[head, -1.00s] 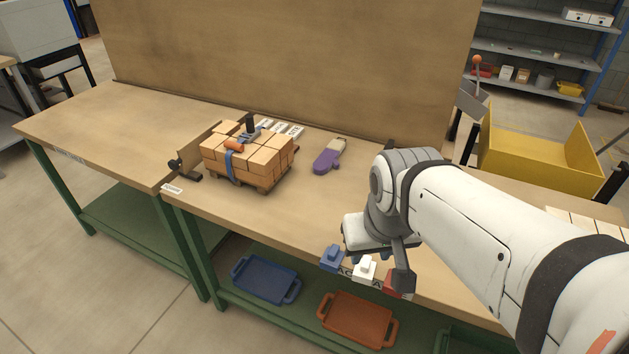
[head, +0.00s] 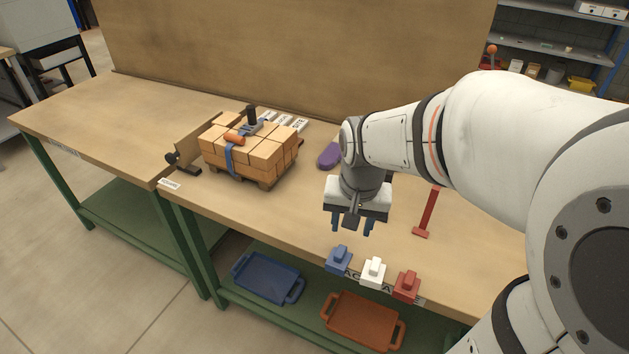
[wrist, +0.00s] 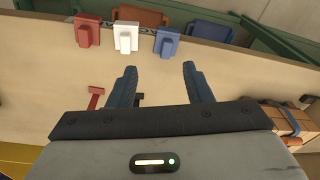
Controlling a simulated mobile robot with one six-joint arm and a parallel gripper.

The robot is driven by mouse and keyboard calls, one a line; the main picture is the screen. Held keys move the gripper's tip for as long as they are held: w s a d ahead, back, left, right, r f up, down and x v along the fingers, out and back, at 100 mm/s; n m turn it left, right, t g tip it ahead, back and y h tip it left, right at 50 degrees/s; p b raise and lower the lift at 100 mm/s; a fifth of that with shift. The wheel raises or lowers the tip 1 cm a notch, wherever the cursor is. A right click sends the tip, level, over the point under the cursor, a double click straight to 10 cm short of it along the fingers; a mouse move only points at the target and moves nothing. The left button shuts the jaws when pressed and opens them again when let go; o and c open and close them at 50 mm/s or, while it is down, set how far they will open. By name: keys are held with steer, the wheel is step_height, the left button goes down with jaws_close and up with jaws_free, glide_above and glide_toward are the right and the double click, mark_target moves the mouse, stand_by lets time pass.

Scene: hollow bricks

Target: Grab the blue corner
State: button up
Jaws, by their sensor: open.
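The blue corner (head: 338,260) is a small block with a raised knob at the bench's front edge. It is leftmost of a row in the head view, beside a white one (head: 373,272) and a red one (head: 407,285). In the wrist view the blue corner (wrist: 167,43) is on the right of the row, beyond the fingertips. My gripper (head: 352,226) is open, pointing down above the bench, behind the blue corner and apart from it. Its two blue fingers (wrist: 160,72) have nothing held between them; a small dark thing shows behind them.
A strapped brick stack (head: 250,152) on a small pallet stands left on the bench. A purple thing (head: 329,156) is partly hidden by my arm. A red T-shaped tool (head: 428,212) lies right of my gripper. Blue (head: 238,265) and orange (head: 328,318) trays sit on the lower shelf.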

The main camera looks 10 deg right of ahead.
mark_target(339, 252)
steer(key=w+f+m, duration=0.1)
steer(key=w+f, duration=0.1)
steer(key=f, duration=0.1)
steer(key=w+f+m+g+b, duration=0.1)
steer(key=w+f, duration=0.1)
steer(key=f, duration=0.1)
steer(key=w+f+m+b, duration=0.1)
steer(key=f, duration=0.2)
steer(key=shift+w+a, duration=0.2)
steer(key=shift+w, duration=0.2)
step_height(339, 252, down, 8)
steer(key=shift+d+r, duration=0.1)
steer(key=shift+r, duration=0.1)
steer(key=shift+c, duration=0.4)
jaws_close()
